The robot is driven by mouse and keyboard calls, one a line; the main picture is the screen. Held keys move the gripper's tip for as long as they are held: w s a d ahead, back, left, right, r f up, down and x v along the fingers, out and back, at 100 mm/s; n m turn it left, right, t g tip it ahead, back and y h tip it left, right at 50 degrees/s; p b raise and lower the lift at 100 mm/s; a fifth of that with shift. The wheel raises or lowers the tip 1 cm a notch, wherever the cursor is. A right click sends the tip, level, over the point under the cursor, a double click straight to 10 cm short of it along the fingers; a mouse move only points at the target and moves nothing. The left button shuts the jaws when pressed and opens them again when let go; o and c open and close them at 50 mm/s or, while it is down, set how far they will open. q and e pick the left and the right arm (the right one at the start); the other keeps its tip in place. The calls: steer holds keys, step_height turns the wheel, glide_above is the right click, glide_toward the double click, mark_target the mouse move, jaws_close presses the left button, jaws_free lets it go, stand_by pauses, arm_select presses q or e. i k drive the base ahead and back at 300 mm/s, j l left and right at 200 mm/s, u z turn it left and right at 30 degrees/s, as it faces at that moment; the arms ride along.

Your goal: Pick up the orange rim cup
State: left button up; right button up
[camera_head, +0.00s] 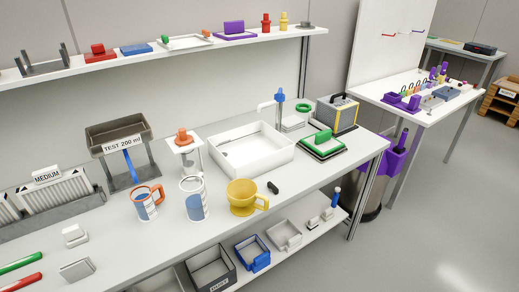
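The orange rim cup (146,208) stands upright on the long white worktable, left of centre. It has a white and blue body, an orange rim and an orange handle on its right side. A white and blue cup without an orange rim (194,200) stands just to its right. Neither of my grippers shows in the head view.
A yellow cup (242,200) stands further right. Behind the orange rim cup is a raised grey tray (117,131) labelled "TEST 200 ml". A white bin (266,163) and a grey rack (60,212) are also on the worktable (112,239). A shelf (150,56) runs above. The table in front of the cups is mostly clear.

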mark_target(142, 197)
steer(key=j+u, duration=0.15)
steer(key=u, duration=1)
steer(key=i+l, duration=0.05)
